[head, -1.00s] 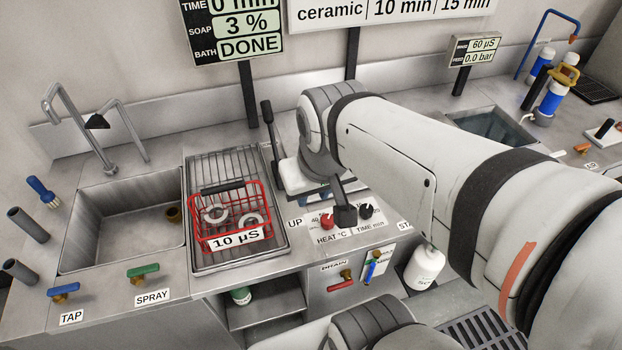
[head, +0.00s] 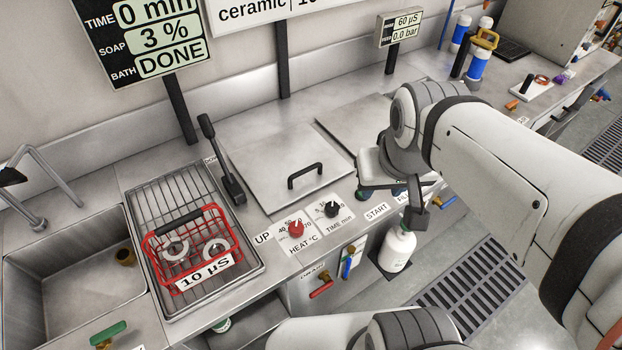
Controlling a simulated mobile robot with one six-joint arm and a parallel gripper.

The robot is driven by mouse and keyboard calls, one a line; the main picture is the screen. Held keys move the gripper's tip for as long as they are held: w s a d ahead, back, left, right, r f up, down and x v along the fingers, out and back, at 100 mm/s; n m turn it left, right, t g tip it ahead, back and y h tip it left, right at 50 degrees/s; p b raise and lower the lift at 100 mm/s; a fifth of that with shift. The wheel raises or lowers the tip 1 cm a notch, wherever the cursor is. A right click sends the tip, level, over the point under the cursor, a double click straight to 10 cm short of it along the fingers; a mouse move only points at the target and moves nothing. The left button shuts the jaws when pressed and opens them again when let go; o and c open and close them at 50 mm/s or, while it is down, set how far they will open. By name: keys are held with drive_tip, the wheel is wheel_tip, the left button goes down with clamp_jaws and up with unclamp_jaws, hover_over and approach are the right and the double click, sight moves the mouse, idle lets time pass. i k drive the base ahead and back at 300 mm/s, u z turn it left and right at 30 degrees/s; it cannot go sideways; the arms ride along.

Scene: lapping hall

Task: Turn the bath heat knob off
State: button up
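The bath heat knob (head: 296,228) is a red round knob on a white dial plate marked HEAT °C, on the front strip of the steel counter. Its pointer direction is too small to read surely. A black time knob (head: 331,209) marked TIME min sits just right of it. My gripper (head: 418,218) is right of both knobs, near the START label, apart from the heat knob. It is dark and small here, and its finger gap cannot be made out. The display (head: 140,40) reads 0 min, soap 3 %, bath DONE.
A lidded bath (head: 280,155) with a black handle lies behind the knobs. A red basket (head: 190,250) with rings stands on the rack at left. A black lever (head: 220,160) rises beside the rack. A white bottle (head: 397,248) stands below my gripper.

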sight(295, 228)
drive_tip(key=z, duration=0.15)
drive_tip(key=k, duration=1)
drive_tip(key=u, duration=0.45)
drive_tip(key=i, duration=1)
drive_tip(key=u, duration=0.05)
